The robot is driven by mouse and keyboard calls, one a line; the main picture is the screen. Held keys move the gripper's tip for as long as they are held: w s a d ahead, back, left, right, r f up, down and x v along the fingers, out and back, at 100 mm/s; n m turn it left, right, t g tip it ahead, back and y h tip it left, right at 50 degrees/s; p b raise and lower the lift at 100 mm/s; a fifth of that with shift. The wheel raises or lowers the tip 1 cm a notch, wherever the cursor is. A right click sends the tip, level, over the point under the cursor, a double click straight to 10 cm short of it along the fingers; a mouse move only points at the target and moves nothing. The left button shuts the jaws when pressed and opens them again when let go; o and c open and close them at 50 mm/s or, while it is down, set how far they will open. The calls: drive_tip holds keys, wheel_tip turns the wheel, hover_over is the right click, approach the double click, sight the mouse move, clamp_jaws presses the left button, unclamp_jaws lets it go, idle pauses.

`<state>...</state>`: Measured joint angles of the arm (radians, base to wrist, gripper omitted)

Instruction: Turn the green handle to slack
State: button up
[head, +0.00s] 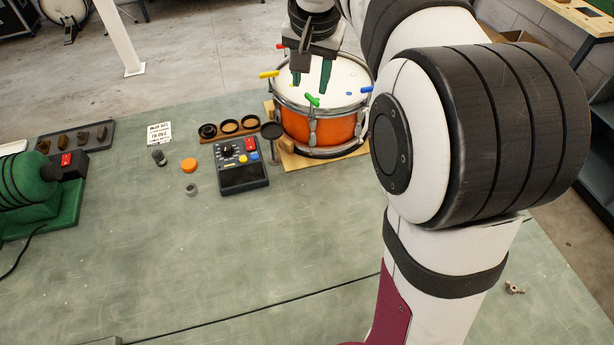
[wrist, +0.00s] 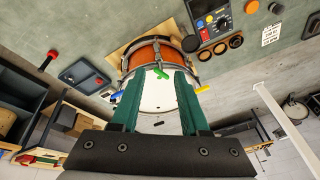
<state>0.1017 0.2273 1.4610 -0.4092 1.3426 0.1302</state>
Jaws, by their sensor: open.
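The drum (head: 330,124) is orange with a white head and stands on a wooden board at the back of the bench. Its green handle (head: 313,100) sits at the near rim, and it also shows in the wrist view (wrist: 160,74) between my fingers. My gripper (head: 311,80) is open and empty, pointing down above the drum head. In the head view the fingertips are just behind the green handle; I cannot tell the exact gap. A yellow handle (head: 268,74), a blue handle (head: 366,89) and a red handle (head: 281,46) sit around the rim.
A round black pad on a stand (head: 271,131) is close to the drum's left side. A dark control box (head: 242,168) and a wooden strip with round dark-rimmed pieces (head: 228,128) lie left of it. The bench front is clear; my arm hides its right part.

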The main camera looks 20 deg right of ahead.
drive_tip(key=s+a+f+m+g+y, duration=0.1)
drive_tip(key=s+a+f+m, duration=0.1)
drive_tip(key=s, duration=0.6)
drive_tip(key=s+a+f+m+g+y, duration=0.1)
drive_tip(key=s+a+f+m, duration=0.1)
drive_tip(key=s+a+m, duration=0.2)
drive_tip(key=s+m, duration=0.3)
drive_tip(key=s, duration=0.2)
drive_tip(key=shift+s+f+m, duration=0.2)
drive_tip(key=shift+s+m, duration=0.1)
drive_tip(key=w+d+f+n+t+h, duration=0.1)
drive_tip(key=w+d+n+t+h, duration=0.25)
drive_tip(key=w+d, duration=0.6)
drive_tip(key=w+d+n+t+h, duration=0.35)
drive_tip(key=w+d+n, duration=0.2)
drive_tip(key=d, duration=0.65)
drive_tip(key=n+t+y, duration=0.4)
drive_tip(key=n+y, duration=0.6)
drive_tip(key=n, duration=0.1)
approach(315, 100)
drive_tip(key=x, duration=1.1)
drive_tip(key=shift+w, duration=0.1)
